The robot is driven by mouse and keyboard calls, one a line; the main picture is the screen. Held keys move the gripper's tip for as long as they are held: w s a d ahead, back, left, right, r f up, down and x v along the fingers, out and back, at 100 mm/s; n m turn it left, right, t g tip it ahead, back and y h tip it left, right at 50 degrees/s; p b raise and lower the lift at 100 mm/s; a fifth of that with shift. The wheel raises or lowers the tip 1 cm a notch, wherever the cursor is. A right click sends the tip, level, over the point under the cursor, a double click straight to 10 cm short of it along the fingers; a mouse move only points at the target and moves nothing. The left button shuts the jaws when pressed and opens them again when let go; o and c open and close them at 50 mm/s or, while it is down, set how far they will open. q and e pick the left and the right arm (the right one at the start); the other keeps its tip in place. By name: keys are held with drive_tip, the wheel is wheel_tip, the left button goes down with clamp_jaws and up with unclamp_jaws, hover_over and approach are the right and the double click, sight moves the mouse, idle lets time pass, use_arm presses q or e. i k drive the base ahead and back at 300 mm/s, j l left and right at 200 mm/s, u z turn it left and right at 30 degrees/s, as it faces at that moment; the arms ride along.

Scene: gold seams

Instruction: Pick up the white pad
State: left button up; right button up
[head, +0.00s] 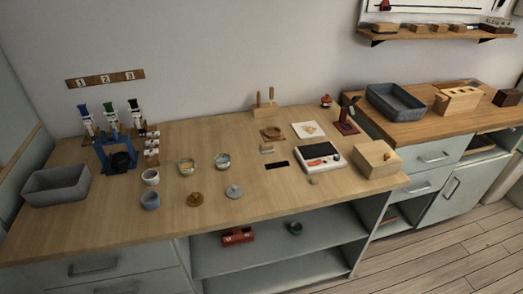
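A flat white square pad (301,127) lies toward the back right of the long wooden table. A small tan piece (311,130) appears to rest on it; its details are too small to tell. A white slab with a dark top (319,154) and a small red spot lies just in front of the pad, apart from it. Neither of my grippers is in view.
A wooden box (376,159) sits at the table's right end, near a dark red stand (346,122). A square wooden piece (271,133) lies left of the pad. Cups, a blue stand (116,152) and a grey bin (56,184) occupy the left.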

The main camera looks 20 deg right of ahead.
sight(266, 148)
drive_tip(key=i+l+u, duration=0.15)
drive_tip(key=l+u, duration=0.3)
drive_tip(key=l, duration=0.35)
drive_tip(key=l+u, duration=0.4)
drive_tip(key=l, duration=0.4)
drive_tip(key=i, duration=0.05)
